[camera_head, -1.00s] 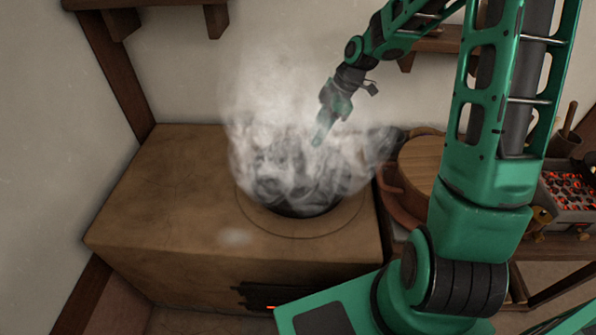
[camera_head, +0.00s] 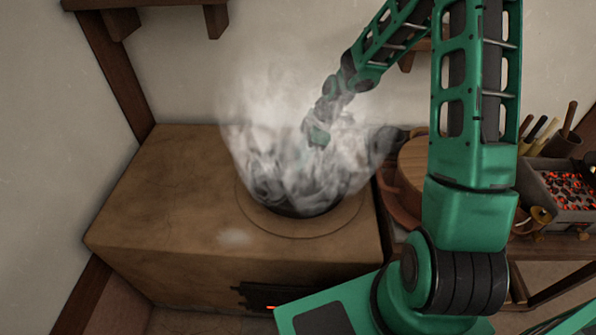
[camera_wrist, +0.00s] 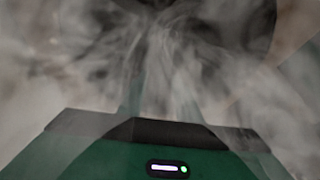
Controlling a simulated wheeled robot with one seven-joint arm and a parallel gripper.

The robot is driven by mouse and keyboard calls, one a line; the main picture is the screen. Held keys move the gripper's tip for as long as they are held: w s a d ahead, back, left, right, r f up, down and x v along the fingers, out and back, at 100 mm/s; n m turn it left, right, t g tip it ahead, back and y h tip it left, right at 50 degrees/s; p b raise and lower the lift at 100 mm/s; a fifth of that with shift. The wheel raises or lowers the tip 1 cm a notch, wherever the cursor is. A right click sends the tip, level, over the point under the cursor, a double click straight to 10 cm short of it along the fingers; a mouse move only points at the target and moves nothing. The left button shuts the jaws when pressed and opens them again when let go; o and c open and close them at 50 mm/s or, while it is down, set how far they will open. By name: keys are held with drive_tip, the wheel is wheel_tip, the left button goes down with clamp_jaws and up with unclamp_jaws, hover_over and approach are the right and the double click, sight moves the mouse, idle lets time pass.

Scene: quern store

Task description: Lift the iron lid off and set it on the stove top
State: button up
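Thick steam covers a dark round pan or pot (camera_head: 300,209) set in a ring on the brown stove top (camera_head: 175,190); only its lower dark edge shows clearly. I cannot make out the iron lid through the steam. My gripper (camera_head: 318,138) is over the pot, pointing down into the steam, its fingertips blurred. In the wrist view the green gripper body shows at the bottom, with grey steam and a vague dark shape above it. I cannot tell whether the fingers are open or touch anything.
The stove top left of the pot is bare. A dark handle-like end (camera_head: 388,138) shows to the pot's right. Further right are a round wooden board (camera_head: 414,160), a tray of glowing coals (camera_head: 565,190) and a pot of tools (camera_head: 564,145). A shelf (camera_head: 150,5) hangs above.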

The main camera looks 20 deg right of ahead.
drive_tip(key=shift+f, duration=0.1)
clamp_jaws()
drive_tip(key=shift+w, duration=0.15)
idle(1.3)
